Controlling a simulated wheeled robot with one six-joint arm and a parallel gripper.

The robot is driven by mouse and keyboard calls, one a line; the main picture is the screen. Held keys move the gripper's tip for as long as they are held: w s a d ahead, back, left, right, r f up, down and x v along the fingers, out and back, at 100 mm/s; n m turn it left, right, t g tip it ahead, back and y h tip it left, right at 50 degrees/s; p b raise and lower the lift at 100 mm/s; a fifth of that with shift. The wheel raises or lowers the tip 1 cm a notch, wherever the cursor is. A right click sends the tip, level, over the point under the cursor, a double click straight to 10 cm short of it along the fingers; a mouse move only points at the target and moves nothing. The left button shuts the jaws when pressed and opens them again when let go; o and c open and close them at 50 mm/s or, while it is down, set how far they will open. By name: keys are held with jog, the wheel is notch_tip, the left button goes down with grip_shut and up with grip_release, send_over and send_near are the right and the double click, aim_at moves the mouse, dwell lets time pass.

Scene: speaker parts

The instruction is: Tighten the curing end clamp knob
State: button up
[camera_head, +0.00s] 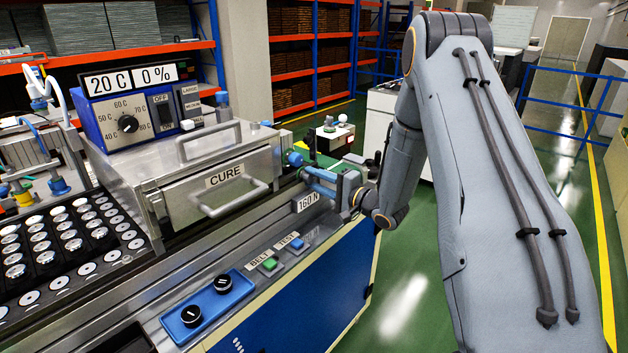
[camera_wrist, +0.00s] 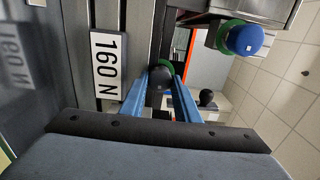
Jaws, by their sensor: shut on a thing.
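The clamp knob (camera_wrist: 156,78) is a dark round knob beside the white "160 N" plate (camera_wrist: 109,64) in the wrist view. My gripper (camera_wrist: 160,84) has its two blue fingers on either side of this knob and is shut on it. In the head view my gripper (camera_head: 312,180) reaches the right end of the machine, just above the "160 N" plate (camera_head: 308,201). The knob is hidden there behind the fingers and wrist. The wrist view shows part of a green ring behind the knob.
A blue round knob (camera_head: 295,159) on a green collar sits just beyond my fingers; it also shows in the wrist view (camera_wrist: 245,40). The CURE drawer (camera_head: 218,190) is left of my gripper. BELT (camera_head: 269,264) and TEST (camera_head: 297,243) buttons lie in front.

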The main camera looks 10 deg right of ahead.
jog(key=o, duration=1.1)
jog(key=shift+s+d, duration=0.1)
jog(key=shift+d, duration=0.1)
jog(key=shift+c, duration=0.2)
jog(key=shift+a, duration=0.1)
jog(key=b+v, duration=0.2)
jog(key=v, duration=0.5)
jog(key=shift+s, duration=0.3)
